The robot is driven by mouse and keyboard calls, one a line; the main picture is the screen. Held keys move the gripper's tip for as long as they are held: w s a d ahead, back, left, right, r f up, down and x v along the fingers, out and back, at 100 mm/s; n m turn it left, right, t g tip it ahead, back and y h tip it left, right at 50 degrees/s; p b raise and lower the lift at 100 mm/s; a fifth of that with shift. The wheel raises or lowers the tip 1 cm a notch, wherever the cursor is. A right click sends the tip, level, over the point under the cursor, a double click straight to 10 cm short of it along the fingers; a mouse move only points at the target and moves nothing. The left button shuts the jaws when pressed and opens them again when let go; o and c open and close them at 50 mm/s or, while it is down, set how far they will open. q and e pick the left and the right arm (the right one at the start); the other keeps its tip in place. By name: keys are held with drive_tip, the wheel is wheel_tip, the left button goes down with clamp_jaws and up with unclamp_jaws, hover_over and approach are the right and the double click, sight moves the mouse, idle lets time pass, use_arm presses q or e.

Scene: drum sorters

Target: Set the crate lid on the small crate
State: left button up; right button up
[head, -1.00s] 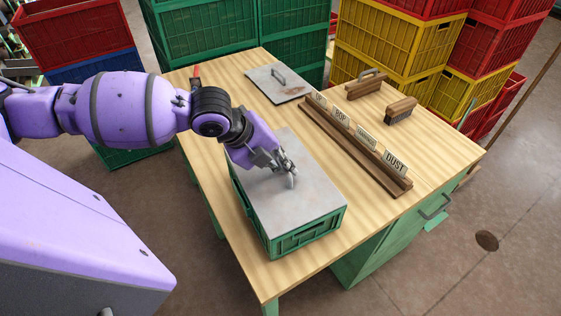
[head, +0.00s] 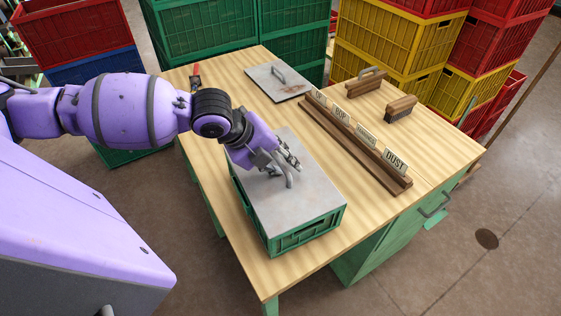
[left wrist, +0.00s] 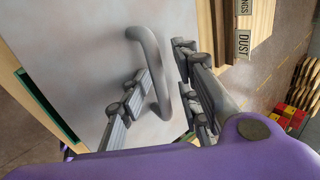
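The crate lid (head: 297,205) is a flat grey plate with a bent grey bar handle (left wrist: 155,70). It lies on top of the green small crate (head: 302,235) and covers its top. The lid also shows in the left wrist view (left wrist: 75,55), with a strip of the crate (left wrist: 45,105) along its edge. My left gripper (head: 276,167) is above the lid at the handle. In the left wrist view its fingers (left wrist: 160,92) are spread apart, one on each side of the handle. My right gripper is in neither view.
A second grey plate with a handle (head: 270,88) lies at the table's back. A wooden rail with labels (head: 350,150) and two brushes (head: 400,109) are to the right. Stacked yellow crates (head: 385,45) stand behind. The wooden table (head: 225,85) is bare around the small crate.

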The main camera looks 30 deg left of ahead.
use_arm(q)
drive_tip(key=v, duration=1.2)
idle(0.3)
